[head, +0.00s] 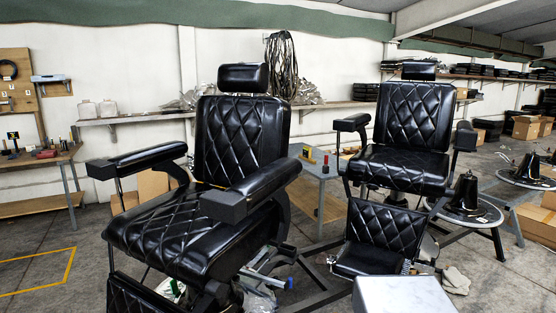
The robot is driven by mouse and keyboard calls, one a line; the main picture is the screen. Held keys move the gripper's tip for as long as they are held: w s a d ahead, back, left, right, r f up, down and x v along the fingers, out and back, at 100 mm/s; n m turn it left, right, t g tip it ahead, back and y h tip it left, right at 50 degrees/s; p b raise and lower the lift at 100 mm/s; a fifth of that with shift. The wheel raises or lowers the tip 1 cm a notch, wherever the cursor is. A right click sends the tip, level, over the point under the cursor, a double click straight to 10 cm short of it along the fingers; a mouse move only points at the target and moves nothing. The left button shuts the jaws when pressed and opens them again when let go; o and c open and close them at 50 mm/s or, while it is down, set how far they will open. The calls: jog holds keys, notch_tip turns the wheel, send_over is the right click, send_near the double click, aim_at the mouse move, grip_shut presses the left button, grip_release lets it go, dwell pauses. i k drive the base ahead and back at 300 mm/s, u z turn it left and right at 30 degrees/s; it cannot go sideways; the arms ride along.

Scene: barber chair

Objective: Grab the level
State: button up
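I cannot pick out the level for sure. A silver bar with blue ends (268,281) lies low beside the near chair, partly hidden by it, and may be a level. A small yellow-and-black item (308,153) stands on the grey table between the chairs; it is too small to identify. My gripper is not in view.
Two black quilted barber chairs (240,135) and (412,120) fill the middle. A workbench with tools (38,158) stands at the far left. A grey table (322,166) stands between the chairs. Open floor (60,235) lies at the left, with a yellow line.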

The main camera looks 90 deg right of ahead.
aim_at(307, 155)
jog(key=u, duration=0.2)
jog(key=i, duration=1.2)
jog(key=z, duration=0.5)
jog(key=i, duration=1)
jog(key=z, duration=0.45)
jog(key=i, duration=1)
jog(key=z, duration=0.4)
jog(key=i, duration=0.85)
jog(key=z, duration=0.45)
jog(key=i, duration=0.8)
jog(key=z, duration=0.4)
jog(key=i, duration=0.8)
jog(key=z, duration=0.2)
